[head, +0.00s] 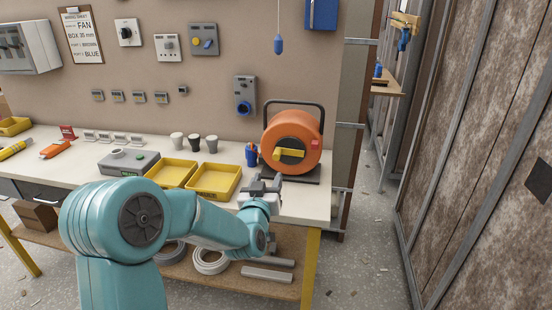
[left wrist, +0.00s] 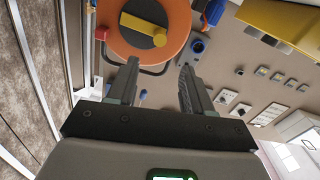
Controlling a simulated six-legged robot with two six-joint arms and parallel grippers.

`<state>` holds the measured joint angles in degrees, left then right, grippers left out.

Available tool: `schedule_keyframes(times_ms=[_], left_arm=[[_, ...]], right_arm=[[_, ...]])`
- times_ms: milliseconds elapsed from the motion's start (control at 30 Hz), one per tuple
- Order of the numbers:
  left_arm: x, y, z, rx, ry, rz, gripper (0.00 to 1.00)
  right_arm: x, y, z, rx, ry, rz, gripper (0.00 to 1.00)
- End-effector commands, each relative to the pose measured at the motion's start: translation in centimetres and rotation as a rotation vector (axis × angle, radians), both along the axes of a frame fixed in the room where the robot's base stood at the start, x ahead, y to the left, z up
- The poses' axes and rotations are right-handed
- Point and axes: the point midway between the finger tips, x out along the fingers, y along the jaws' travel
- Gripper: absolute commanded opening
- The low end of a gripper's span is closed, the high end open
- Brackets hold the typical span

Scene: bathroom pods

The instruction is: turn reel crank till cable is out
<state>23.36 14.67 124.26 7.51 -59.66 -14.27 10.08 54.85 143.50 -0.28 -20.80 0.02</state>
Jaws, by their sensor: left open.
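The orange cable reel (head: 305,132) stands upright in a black frame near the right end of the workbench. Its yellow crank (head: 289,154) lies about level across the dark hub. My left gripper (head: 262,184) is open and empty, in front of and a little below the reel. In the left wrist view, the open fingers (left wrist: 157,68) point toward the reel (left wrist: 182,22), and the yellow crank (left wrist: 144,29) is beyond the fingertips, apart from them. No length of cable can be made out on the reel. My right gripper is not in view.
Yellow trays (head: 214,194) and a grey box (head: 115,162) sit left of the gripper. White coils (head: 210,268) lie on the lower shelf. Open floor lies right of the bench.

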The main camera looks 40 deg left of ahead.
Motion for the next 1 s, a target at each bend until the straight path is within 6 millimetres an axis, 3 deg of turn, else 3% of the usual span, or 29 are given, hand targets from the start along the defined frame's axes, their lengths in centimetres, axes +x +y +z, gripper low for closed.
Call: schedule_keyframes(times_ms=[300, 500, 967, 1000], left_arm=[[6.6, 4.0, 0.1, -0.001, 0.002, 0.0, 0.51], [9.3, 5.7, 0.0, -0.001, 0.001, 0.0, 0.51], [10.4, 6.3, -0.1, -0.001, 0.002, -0.001, 0.51], [10.4, 6.3, -0.1, -0.001, 0.002, -0.001, 0.38]], right_arm=[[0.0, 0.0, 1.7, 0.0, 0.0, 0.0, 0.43], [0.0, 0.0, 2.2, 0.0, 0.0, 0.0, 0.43], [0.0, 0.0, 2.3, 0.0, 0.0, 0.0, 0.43], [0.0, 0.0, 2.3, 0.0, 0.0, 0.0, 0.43]])
